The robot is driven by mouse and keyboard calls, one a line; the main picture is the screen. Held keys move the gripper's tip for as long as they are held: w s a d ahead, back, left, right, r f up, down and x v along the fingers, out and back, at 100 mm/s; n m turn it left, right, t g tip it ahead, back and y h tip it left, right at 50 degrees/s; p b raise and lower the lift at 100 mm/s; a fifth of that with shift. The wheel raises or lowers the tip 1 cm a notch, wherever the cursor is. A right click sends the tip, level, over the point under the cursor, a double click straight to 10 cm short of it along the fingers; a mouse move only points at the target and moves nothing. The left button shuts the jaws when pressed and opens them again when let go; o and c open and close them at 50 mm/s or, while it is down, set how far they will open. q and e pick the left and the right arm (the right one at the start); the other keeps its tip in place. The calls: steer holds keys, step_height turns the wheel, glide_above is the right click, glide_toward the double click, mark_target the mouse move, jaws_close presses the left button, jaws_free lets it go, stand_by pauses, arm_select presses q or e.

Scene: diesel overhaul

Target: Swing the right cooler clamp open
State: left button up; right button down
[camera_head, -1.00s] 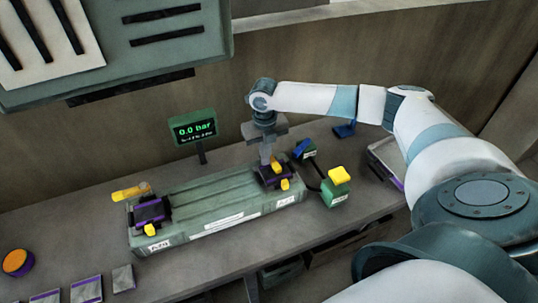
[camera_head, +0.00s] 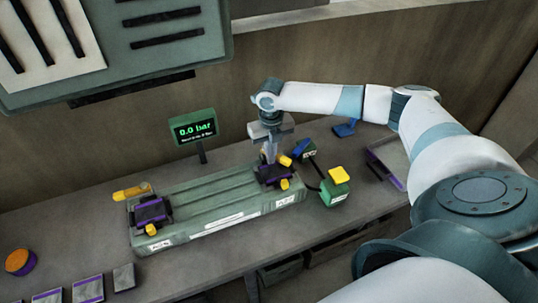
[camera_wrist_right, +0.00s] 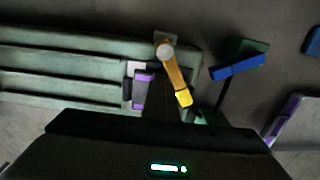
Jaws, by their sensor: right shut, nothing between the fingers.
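The green cooler block (camera_head: 215,207) lies on the bench with a dark clamp with purple edges at each end. The right clamp (camera_head: 270,177) has a yellow lever (camera_head: 285,160) that points up and right, beyond the block's back edge. In the right wrist view this lever (camera_wrist_right: 175,75) runs from a round grey pivot to a bright yellow tip. My right gripper (camera_head: 268,156) is shut and empty, pointing down at the right clamp, beside the lever. Whether it touches the lever I cannot tell. The left clamp (camera_head: 151,211) has its yellow lever (camera_head: 131,192) sticking out left. My left gripper is out of view.
A display reading 0.0 bar (camera_head: 194,127) stands behind the block. A green box with a yellow top (camera_head: 336,187) and a blue-topped part (camera_head: 304,149) stand close right of the block. A tray (camera_head: 386,166) lies farther right. An orange-topped round part (camera_head: 18,262) sits at front left.

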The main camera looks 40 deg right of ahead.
steer(key=shift+s+d, duration=0.1)
steer(key=shift+d, duration=0.55)
steer(key=shift+d+p, duration=0.3)
steer(key=shift+d, duration=0.45)
steer(key=shift+w, duration=0.2)
steer(key=shift+w+d, duration=0.35)
steer(key=shift+d, duration=0.3)
steer(key=shift+s+a, duration=0.1)
steer(key=shift+s+a+p, duration=0.1)
steer(key=shift+a+p, duration=0.05)
steer(key=shift+p, duration=0.3)
